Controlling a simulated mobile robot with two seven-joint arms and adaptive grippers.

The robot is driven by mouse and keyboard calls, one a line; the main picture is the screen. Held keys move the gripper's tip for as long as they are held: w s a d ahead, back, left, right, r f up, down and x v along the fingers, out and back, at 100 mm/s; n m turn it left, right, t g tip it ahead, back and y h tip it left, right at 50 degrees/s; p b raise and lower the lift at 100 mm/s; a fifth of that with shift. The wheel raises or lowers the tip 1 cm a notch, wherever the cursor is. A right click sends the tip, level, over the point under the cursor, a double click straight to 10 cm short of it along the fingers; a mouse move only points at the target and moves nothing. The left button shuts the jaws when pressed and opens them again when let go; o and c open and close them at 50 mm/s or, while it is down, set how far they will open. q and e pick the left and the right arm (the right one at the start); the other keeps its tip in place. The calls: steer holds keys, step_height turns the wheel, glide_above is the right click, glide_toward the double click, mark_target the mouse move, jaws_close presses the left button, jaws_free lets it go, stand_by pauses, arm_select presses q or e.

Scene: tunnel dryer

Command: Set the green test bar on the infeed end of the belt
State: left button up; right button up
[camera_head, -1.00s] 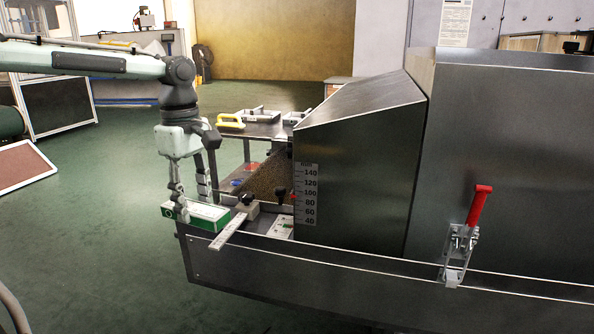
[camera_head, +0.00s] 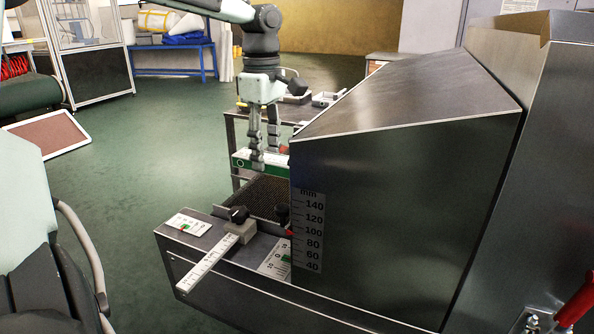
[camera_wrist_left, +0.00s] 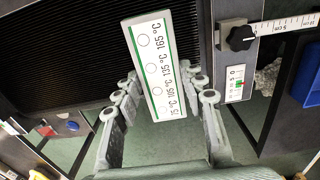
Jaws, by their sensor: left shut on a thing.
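My left gripper (camera_head: 264,157) is shut on the green test bar (camera_head: 243,159). The bar is a slim green block with a white face; the left wrist view shows it between the fingers with temperature marks and round spots (camera_wrist_left: 154,66). In the head view the bar lies level by the far edge of the belt's (camera_head: 262,190) open end, its right end behind the hood. In the wrist view, its far part overlaps the dark ribbed belt (camera_wrist_left: 70,55) and its near end shows against the floor. The gap between bar and belt cannot be judged. My right gripper is not in view.
The steel hood (camera_head: 400,170) rises just right of the bar, with a millimetre scale (camera_head: 311,232). A ruler (camera_head: 208,263) with a black knob (camera_head: 238,214) sits on the near side rail. A red-handled clamp (camera_head: 577,302) is at the lower right. Open floor lies left.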

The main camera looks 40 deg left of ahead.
arm_select(q)
steer(key=w+f, duration=0.1)
steer(key=w, duration=0.1)
steer(key=w+a+f, duration=0.1)
steer(key=w+f, duration=0.1)
steer(key=w, duration=0.1)
steer(key=w+a+f, duration=0.1)
steer(key=w+f, duration=0.1)
steer(key=shift+w+a, duration=0.1)
steer(key=shift+w, duration=0.2)
steer(key=shift+w+a+f, duration=0.1)
steer(key=shift+w, duration=0.15)
step_height(320, 180, down, 3)
steer(key=shift+f+p, duration=0.3)
steer(key=shift+f, duration=0.2)
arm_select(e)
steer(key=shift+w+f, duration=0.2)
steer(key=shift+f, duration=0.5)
arm_select(q)
steer(key=o, duration=1.2)
steer(key=shift+f, duration=0.1)
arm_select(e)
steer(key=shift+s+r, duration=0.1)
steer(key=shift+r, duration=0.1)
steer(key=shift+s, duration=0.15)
